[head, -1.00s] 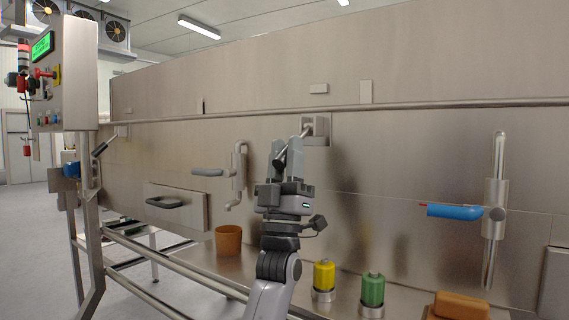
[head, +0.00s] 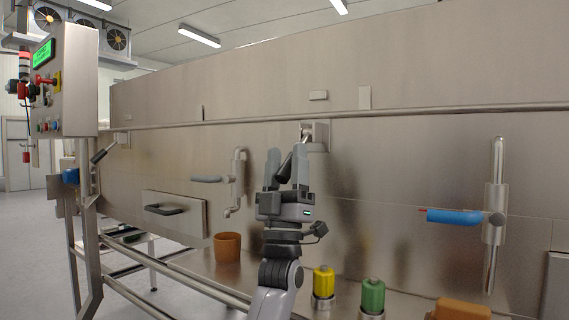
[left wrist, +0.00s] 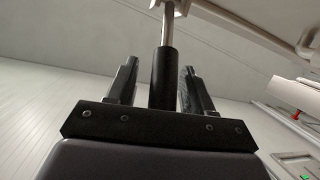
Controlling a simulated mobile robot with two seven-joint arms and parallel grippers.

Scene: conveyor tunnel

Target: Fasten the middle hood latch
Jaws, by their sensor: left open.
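The middle hood latch (head: 316,136) is a metal bracket high on the tunnel's front wall, just under the hood's lower edge. Its lever slants down and left from the bracket to a black grip (head: 287,168). My left gripper (head: 286,158) is open, with its fingers on either side of the grip. In the left wrist view, the lever's black grip (left wrist: 163,80) stands between the two spread fingers (left wrist: 158,82), with gaps showing on both sides. The metal rod runs up from the grip toward the hood. My right gripper is not in view.
Another latch lever (head: 103,151) is at the far left. A blue-handled bar (head: 455,215) is on the right wall and a grey-handled pipe (head: 238,180) left of my gripper. A brown cup (head: 228,247), yellow bottle (head: 323,281) and green bottle (head: 373,296) stand on the ledge below.

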